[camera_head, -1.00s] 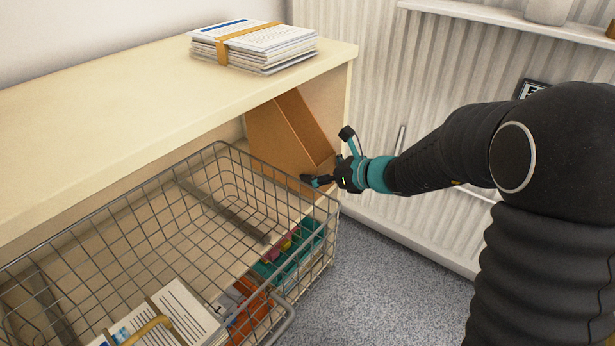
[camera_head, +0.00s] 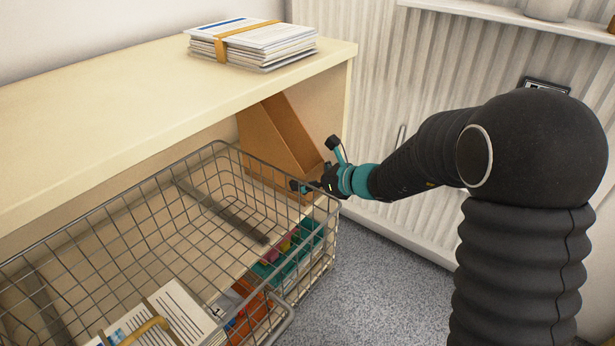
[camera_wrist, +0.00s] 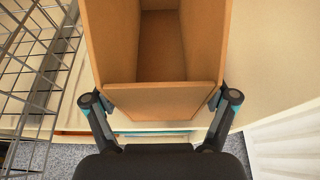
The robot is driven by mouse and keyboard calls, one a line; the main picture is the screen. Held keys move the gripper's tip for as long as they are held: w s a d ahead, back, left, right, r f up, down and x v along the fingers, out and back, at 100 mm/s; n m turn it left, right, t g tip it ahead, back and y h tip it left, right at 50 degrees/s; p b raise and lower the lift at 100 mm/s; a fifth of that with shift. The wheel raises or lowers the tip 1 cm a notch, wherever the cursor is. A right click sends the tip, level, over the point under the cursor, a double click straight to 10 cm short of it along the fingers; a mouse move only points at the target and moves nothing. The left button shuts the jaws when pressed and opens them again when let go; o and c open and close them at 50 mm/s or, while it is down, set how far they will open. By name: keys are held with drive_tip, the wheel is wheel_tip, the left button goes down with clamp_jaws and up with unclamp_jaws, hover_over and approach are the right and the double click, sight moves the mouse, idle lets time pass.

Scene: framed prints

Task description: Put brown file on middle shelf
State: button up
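The brown file (camera_head: 268,145) is an open-topped upright holder with a sloped side. It stands in the shelf opening under the cream top, near its right end. My gripper (camera_head: 315,166) is at its low front end, with one finger on each side. In the wrist view, the brown file (camera_wrist: 152,100) fills the span between the fingers of my gripper (camera_wrist: 160,97), which look closed against its sides. The file is empty. The middle shelf (camera_head: 125,225) shows as a cream board behind the wire basket. The file's base contact is partly hidden.
A wire basket (camera_head: 218,143) stands close in front of the shelf and gripper. A strapped paper stack (camera_head: 255,45) lies on the top board (camera_head: 110,105). Teal and orange bins (camera_head: 285,262) sit lower down.

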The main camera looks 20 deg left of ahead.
drive_tip(key=shift+o, duration=0.7)
drive_tip(key=shift+r, duration=0.1)
drive_tip(key=shift+d+r, duration=0.1)
drive_tip(key=shift+d, duration=0.15)
drive_tip(key=p+v, duration=0.1)
drive_tip(key=v, duration=1)
drive_tip(key=shift+s+d+p, duration=0.2)
drive_tip(key=shift+p, duration=0.15)
drive_tip(key=shift+s, duration=0.1)
